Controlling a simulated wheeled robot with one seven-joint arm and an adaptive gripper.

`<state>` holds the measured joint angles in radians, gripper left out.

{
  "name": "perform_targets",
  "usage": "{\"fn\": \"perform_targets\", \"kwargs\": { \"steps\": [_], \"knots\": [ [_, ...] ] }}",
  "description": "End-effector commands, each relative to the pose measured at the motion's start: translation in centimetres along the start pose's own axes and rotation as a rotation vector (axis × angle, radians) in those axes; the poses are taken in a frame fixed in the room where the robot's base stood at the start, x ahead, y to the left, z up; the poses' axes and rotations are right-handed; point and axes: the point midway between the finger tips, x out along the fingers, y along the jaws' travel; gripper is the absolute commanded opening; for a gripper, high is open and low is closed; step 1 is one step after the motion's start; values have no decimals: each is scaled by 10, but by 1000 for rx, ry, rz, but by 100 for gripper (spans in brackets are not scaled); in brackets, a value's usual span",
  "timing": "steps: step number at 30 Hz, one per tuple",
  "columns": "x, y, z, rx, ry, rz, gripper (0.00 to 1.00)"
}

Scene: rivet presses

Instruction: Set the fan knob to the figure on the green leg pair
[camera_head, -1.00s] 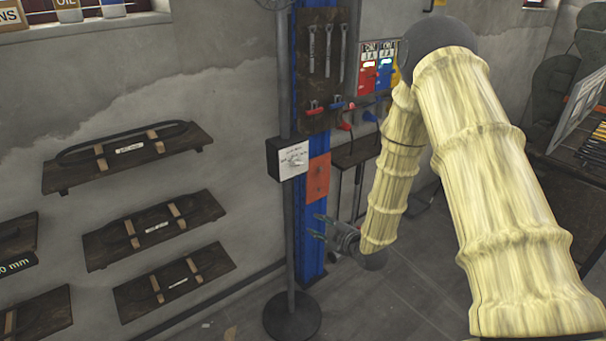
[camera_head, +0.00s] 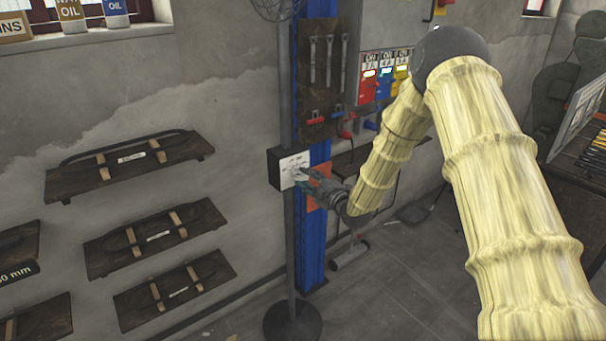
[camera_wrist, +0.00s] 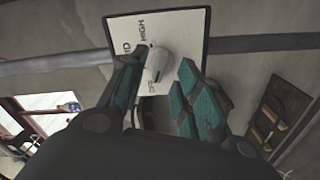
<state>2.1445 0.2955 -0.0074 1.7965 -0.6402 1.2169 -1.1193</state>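The fan's control box (camera_head: 274,168) is on the fan pole, with a white dial plate (camera_head: 288,162) facing right. In the wrist view the white knob (camera_wrist: 156,64) stands on the plate (camera_wrist: 180,30); HIGH, letters ending in ID, and a partly hidden OFF show. I cannot tell its exact setting. My gripper (camera_head: 306,180) is just in front of the plate. In the wrist view its green-padded fingers (camera_wrist: 163,90) are apart, one each side of the knob, with no clear contact. I see no green one.
The fan's pole (camera_head: 290,235) stands on a round base (camera_head: 292,322) beside a blue post (camera_head: 312,240). A dark tool board (camera_head: 322,95) hangs behind. Wooden shelf boards (camera_head: 128,163) are on the wall at left.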

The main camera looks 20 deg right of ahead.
Motion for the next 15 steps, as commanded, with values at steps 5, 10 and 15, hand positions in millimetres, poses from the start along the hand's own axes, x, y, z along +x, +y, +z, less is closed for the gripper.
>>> {"fn": "perform_targets", "kwargs": {
  "steps": [5,10,15],
  "knots": [
    [17,0,0,0,0,0,32],
    [23,0,0,0,0,0,32],
    [24,0,0,0,0,0,32]
  ]
}}
